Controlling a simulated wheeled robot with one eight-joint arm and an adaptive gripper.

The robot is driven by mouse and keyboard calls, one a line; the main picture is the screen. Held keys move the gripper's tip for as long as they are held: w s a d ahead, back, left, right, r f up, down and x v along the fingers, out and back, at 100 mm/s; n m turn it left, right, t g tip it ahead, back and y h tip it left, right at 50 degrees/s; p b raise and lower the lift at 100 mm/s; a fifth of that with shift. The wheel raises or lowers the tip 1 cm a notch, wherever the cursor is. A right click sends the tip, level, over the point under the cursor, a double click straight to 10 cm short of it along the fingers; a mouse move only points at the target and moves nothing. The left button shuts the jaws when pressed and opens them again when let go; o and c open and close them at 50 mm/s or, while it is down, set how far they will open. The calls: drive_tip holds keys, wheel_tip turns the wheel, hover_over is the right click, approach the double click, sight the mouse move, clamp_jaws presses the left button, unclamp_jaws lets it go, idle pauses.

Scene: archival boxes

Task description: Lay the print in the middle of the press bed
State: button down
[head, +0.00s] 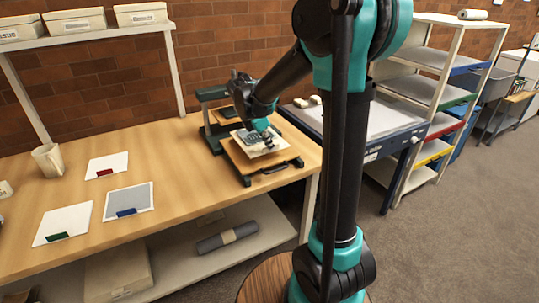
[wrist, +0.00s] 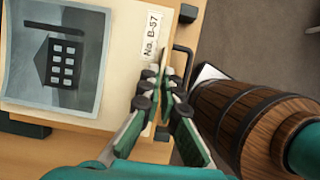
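The print (head: 262,150) is a pale card with a grey-blue picture of a building. In the wrist view the print (wrist: 90,50) shows its picture and a label reading "No. B-57" near its right edge. My gripper (head: 262,128) is at the print, above the press bed (head: 240,162). In the wrist view my gripper's fingers (wrist: 161,78) are closed together at the card's label-side edge, apparently on a thin upright part of it. The card covers much of the bed. I cannot tell whether it touches the bed.
The press (head: 213,130) stands at the table's (head: 190,187) back right. A dark handle (wrist: 183,58) projects from the bed. Several mounted sheets with coloured tabs and a mug (head: 47,158) are at the left. A wooden barrel-like object (wrist: 235,110) shows at right.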

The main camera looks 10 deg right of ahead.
sight(269, 152)
drive_tip(key=shift+f, duration=2.05)
drive_tip(key=shift+f, duration=0.1)
drive_tip(key=c, duration=1.7)
unclamp_jaws()
